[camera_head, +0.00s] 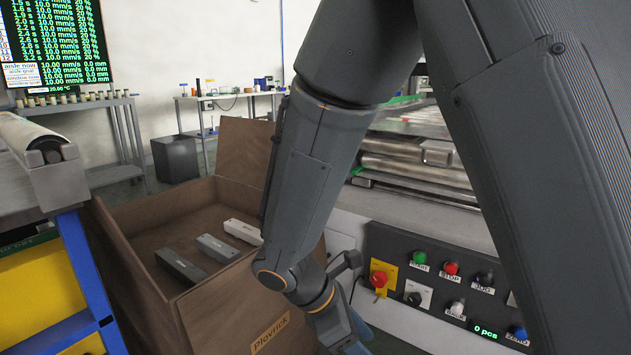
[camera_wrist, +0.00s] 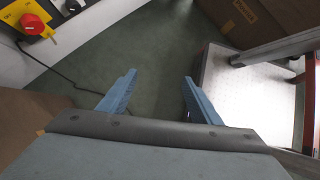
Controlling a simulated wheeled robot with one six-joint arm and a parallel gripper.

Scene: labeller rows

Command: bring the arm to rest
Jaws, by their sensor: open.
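My arm hangs down across the middle of the head view, in front of a machine's control panel (camera_head: 440,290). In the wrist view my gripper (camera_wrist: 160,82) is open, with its two blue fingers wide apart and nothing between them. Bare green floor (camera_wrist: 150,45) shows between and beyond the fingers. In the head view the fingertips are hidden or cut off at the bottom edge.
A red knob (camera_head: 378,279) on a yellow plate is close to the wrist. In the wrist view a pale metal platform (camera_wrist: 245,95) lies right of the fingers, and a dark cable runs at left.

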